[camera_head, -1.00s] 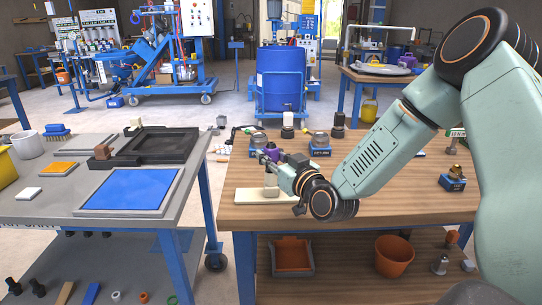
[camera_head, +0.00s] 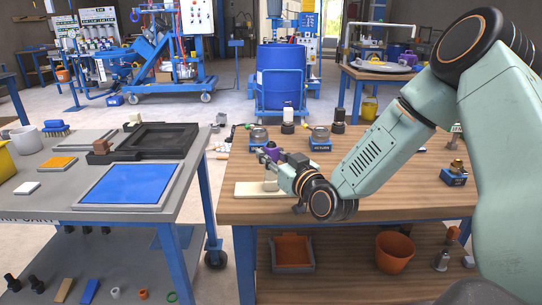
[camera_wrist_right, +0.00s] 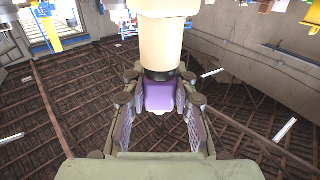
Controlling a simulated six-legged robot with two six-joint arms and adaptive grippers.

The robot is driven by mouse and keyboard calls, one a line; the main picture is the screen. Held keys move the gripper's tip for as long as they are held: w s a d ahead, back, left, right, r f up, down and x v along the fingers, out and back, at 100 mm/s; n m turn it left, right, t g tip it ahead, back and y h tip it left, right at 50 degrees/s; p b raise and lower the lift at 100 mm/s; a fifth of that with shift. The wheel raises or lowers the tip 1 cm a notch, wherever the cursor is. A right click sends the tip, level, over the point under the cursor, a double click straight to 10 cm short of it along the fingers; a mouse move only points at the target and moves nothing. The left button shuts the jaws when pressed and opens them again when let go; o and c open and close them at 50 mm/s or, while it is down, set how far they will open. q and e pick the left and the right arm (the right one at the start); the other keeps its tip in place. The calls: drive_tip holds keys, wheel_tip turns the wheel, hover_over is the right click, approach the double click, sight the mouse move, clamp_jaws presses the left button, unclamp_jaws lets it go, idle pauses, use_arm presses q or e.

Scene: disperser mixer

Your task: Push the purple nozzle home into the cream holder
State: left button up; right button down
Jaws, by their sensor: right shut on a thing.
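The purple nozzle (camera_wrist_right: 160,97) sits between the two finger pads of my right gripper (camera_wrist_right: 158,112), which is shut on it. A dark collar separates it from the cream holder (camera_wrist_right: 158,42), whose round body fills the top middle of the right wrist view. Whether the nozzle is fully seated cannot be told. In the head view, my right gripper (camera_head: 270,158) is over the workbench, and a bit of purple (camera_head: 272,153) shows at its fingers. The cream holder's flat base (camera_head: 252,190) lies on the wood below, its upper part largely hidden. My left gripper is out of view.
The wooden workbench (camera_head: 400,195) carries blue-based jars (camera_head: 320,138) behind my gripper and another blue block (camera_head: 453,174) at right. A grey table (camera_head: 60,208) with a blue panel (camera_head: 130,186) stands left, across a gap. Bench wood is clear in front.

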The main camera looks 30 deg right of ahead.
sight(275, 159)
drive_tip(key=shift+f, duration=0.2)
drive_tip(key=c, duration=1)
unclamp_jaws()
drive_tip(key=shift+s, duration=0.15)
drive_tip(key=shift+s, duration=2.4)
drive_tip(key=shift+s+d, duration=0.2)
drive_tip(key=shift+s, duration=0.15)
drive_tip(key=shift+s+d, duration=0.1)
drive_tip(key=shift+s, duration=0.35)
drive_tip(key=shift+s+a, duration=0.35)
drive_tip(key=shift+s, duration=0.05)
